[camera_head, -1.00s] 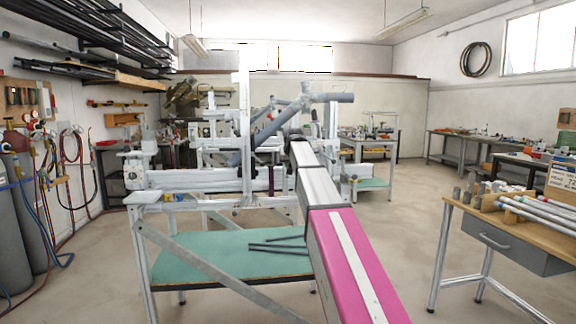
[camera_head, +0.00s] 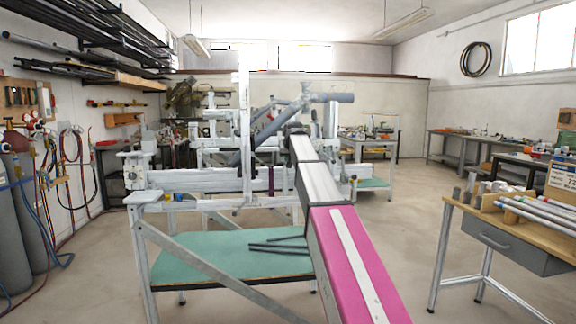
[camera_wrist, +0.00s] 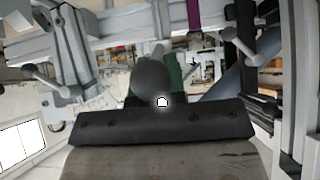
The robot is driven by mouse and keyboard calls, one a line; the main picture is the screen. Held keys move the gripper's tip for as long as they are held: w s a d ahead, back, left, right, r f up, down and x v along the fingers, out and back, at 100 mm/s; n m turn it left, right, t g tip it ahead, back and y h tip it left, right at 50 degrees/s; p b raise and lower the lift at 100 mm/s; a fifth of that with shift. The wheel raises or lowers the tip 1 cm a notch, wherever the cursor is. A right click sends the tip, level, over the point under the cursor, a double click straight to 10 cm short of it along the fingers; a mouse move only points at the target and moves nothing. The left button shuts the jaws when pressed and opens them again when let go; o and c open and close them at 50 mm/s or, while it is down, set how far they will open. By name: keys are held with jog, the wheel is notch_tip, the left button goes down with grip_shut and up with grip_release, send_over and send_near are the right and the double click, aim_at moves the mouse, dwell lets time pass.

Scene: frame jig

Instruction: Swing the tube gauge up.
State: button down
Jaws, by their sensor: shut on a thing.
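The jig (camera_head: 205,181) stands ahead, with grey frame tubes (camera_head: 330,98) clamped in its upper part. My arm reaches up to it, and my gripper (camera_head: 293,127) is small and partly hidden by my own wrist. In the wrist view my gripper (camera_wrist: 160,98) is shut on a dark rounded piece (camera_wrist: 152,78), which appears to be the knob end of the tube gauge. The rest of the gauge is hidden or cannot be told from the jig parts. Its exact tilt does not show.
Grey clamp handles (camera_wrist: 48,80) stick out on the left near my gripper, and another handle (camera_wrist: 243,50) on the right. A green shelf (camera_head: 215,253) holds dark rods below. A side bench (camera_head: 490,225) with tubes stands right. The floor between is clear.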

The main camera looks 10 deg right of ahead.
jog(key=shift+w+r, duration=0.3)
jog(key=shift+r, duration=0.2)
jog(key=shift+w+r, duration=0.3)
jog(key=shift+r, duration=0.2)
jog(key=shift+w+r, duration=0.75)
jog(key=shift+r, duration=0.1)
jog(key=shift+w+r, duration=0.75)
jog(key=shift+w, duration=0.15)
jog(key=shift+w+r, duration=0.3)
jog(key=shift+w, duration=0.25)
jog(key=shift+w+r, duration=0.25)
jog(key=shift+w, duration=0.25)
